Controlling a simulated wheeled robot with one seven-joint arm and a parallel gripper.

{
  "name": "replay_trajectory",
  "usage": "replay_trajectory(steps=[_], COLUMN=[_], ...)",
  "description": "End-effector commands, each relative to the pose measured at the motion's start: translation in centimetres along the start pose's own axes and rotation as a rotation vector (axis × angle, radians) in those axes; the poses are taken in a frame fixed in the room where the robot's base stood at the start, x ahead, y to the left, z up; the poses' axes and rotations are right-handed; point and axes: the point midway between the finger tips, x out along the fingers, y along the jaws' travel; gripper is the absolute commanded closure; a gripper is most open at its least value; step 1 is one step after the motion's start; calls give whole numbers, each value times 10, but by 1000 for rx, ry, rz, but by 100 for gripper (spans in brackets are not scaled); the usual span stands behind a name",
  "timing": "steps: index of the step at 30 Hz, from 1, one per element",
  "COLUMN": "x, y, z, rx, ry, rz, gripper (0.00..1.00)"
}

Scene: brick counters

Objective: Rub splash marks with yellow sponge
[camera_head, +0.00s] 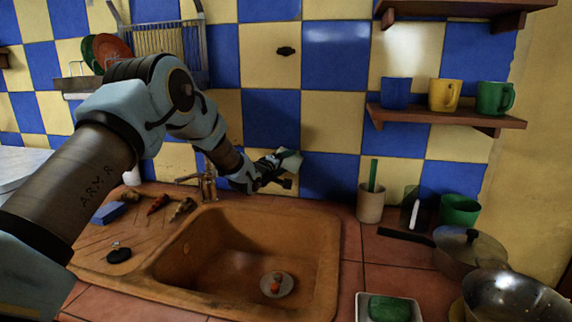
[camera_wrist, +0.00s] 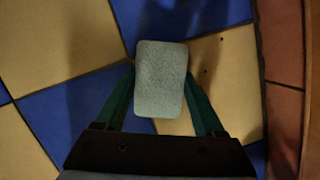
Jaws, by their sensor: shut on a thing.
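My gripper (camera_head: 280,170) is shut on a pale grey-green, textured sponge-like block (camera_head: 291,160), held at the checkered wall above the back of the sink. In the wrist view the block (camera_wrist: 160,79) sits between the two green fingers of my gripper (camera_wrist: 160,95); its face looks grey-green rather than yellow. It is close to the tiles; I cannot tell whether it touches them. Small dark specks (camera_wrist: 206,71) show on the cream tile right of the block. A larger dark blot (camera_head: 285,51) is on a cream tile higher up the wall.
A brown sink (camera_head: 330,255) with a tap (camera_head: 208,182) lies below. A blue block (camera_head: 107,213) is on the drainboard. At right are a cup (camera_head: 371,204), a lidded pan (camera_head: 468,252) and a green sponge (camera_head: 389,308) in a dish. A shelf (camera_head: 450,115) holds three mugs.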

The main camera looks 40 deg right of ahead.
Motion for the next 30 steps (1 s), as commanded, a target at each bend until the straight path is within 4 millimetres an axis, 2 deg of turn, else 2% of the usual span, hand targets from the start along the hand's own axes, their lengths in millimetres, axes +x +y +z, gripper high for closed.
replay_trajectory(steps=[8, 21, 30], x=[2, 10, 12], y=[2, 14, 15], z=[4, 35, 33], rx=[1, -1, 1], ry=[0, -1, 1], rz=[2, 1, 1], gripper=[100, 100, 100])
